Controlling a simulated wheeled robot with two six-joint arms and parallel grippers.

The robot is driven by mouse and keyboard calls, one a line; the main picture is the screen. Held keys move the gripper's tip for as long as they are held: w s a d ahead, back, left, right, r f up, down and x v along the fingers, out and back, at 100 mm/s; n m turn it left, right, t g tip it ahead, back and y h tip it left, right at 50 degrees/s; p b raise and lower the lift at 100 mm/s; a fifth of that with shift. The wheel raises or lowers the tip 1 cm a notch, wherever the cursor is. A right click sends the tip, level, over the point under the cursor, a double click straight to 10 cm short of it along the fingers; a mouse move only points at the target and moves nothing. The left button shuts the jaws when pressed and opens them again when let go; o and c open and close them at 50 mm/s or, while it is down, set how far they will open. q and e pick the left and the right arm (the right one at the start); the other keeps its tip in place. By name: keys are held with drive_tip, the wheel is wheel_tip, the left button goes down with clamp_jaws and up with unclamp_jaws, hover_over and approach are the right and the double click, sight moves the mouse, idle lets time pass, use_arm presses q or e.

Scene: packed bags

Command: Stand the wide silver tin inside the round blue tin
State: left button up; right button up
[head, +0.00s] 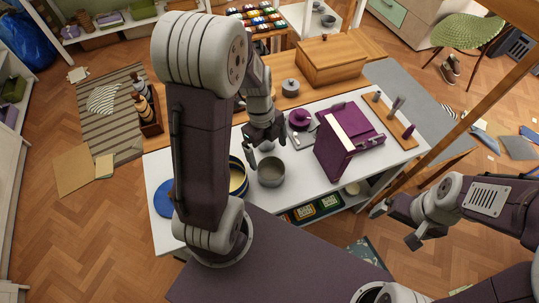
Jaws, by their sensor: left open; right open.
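The round blue tin (244,179) stands on the white table, open at the top with a yellowish inside. My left arm hides its left part. A wide silver tin (271,172) stands upright on the table just right of the blue tin, outside it. My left gripper (264,143) is open above the table, behind the silver tin in the picture, and holds nothing that I can see. My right gripper (392,226) is open and empty, off the table's right front edge.
A blue disc (163,199) lies at the table's left. A purple box (335,150) stands right of the silver tin. Behind are a purple pot (300,118), a lidded grey pot (290,87) and a wooden box (328,62). A bottle rack (149,112) stands back left.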

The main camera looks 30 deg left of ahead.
sight(272, 176)
use_arm(q)
drive_tip(key=f, duration=0.2)
drive_tip(key=s+d+f, duration=0.1)
drive_tip(key=shift+d+f, duration=0.1)
drive_tip(key=shift+w+f, duration=0.15)
drive_tip(key=shift+f, duration=0.3)
drive_tip(key=f, duration=0.2)
drive_tip(key=f+b, duration=0.1)
drive_tip(key=f, duration=0.1)
drive_tip(key=shift+s+d, duration=0.35)
drive_tip(key=shift+s, duration=0.05)
drive_tip(key=shift+w+f, duration=0.15)
drive_tip(key=shift+f, duration=0.15)
drive_tip(key=c, duration=1.4)
drive_tip(key=shift+r, duration=0.1)
drive_tip(key=shift+c, duration=0.2)
wheel_tip(272, 176, up, 4)
drive_tip(key=shift+r+p, duration=0.1)
drive_tip(key=shift+p, duration=0.3)
drive_tip(key=s+d+r, duration=0.6)
drive_tip(key=s+d, duration=0.2)
drive_tip(key=shift+s+d+r, duration=0.15)
drive_tip(key=shift+s+r, duration=0.05)
drive_tip(key=shift+r, duration=0.15)
